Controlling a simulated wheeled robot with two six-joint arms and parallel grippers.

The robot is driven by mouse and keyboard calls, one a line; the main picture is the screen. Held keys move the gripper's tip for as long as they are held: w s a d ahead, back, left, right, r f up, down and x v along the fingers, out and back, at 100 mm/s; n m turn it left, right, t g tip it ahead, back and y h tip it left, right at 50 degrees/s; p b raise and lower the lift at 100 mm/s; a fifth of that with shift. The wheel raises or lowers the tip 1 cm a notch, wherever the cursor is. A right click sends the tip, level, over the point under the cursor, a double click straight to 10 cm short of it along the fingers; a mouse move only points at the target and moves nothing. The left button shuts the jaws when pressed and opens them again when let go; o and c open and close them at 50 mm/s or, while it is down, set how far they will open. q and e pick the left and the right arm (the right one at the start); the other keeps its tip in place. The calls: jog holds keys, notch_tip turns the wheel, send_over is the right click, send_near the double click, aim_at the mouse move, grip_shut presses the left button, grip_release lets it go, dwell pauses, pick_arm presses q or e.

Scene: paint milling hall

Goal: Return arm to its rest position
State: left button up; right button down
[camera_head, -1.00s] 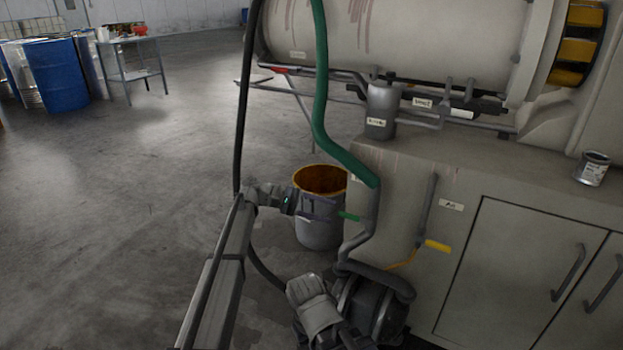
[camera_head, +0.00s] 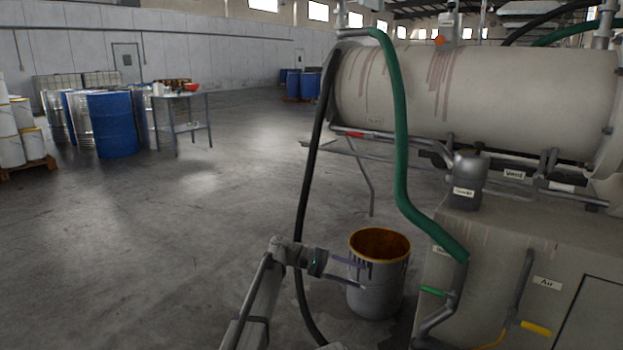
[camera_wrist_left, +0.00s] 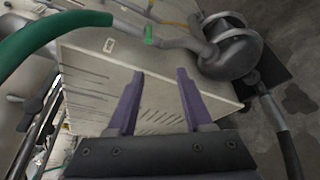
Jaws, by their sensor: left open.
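My left arm comes up from the bottom of the head view. Its left gripper (camera_head: 362,276) is open, its two purple-grey fingers spread and in front of the left side of a grey bucket with an orange rim. I cannot tell whether they touch it. In the left wrist view the gripper (camera_wrist_left: 160,75) shows nothing between its fingers; the pale cabinet side lies beyond them. My right gripper is not in view.
The bucket (camera_head: 376,296) stands on the floor beside the machine cabinet (camera_head: 490,265). A green hose (camera_head: 397,130) and a black hose (camera_head: 306,185) hang near my arm. Blue drums (camera_head: 112,128) and a small table (camera_head: 186,127) stand far left.

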pick_arm(q)
jog(key=s+a+f+t+y, duration=0.4)
jog(key=s+a+f+y, duration=0.4)
jog(key=s+a+f, duration=0.55)
jog(key=s+a+f+m+t+y, duration=0.1)
jog(key=s+a+f+m+y, duration=0.1)
jog(key=s+a+y, duration=0.35)
jog(key=s+a+f+m+y, duration=0.1)
jog(key=s+a+f+y, duration=0.1)
jog(key=s+a, duration=0.65)
jog(key=s+d+r+m+y+p, duration=0.1)
jog(key=s+d+r+m+p, duration=0.3)
jog(key=d+r+p, duration=0.45)
notch_tip(320, 180, up, 34)
jog(key=d+p, duration=0.1)
jog(key=p, duration=3.3)
jog(key=shift+r+g+p, duration=0.25)
jog(key=shift+g+p, duration=0.05)
jog(key=shift+p, duration=0.05)
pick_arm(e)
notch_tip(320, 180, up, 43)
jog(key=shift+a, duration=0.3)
pick_arm(q)
jog(key=shift+d, duration=0.1)
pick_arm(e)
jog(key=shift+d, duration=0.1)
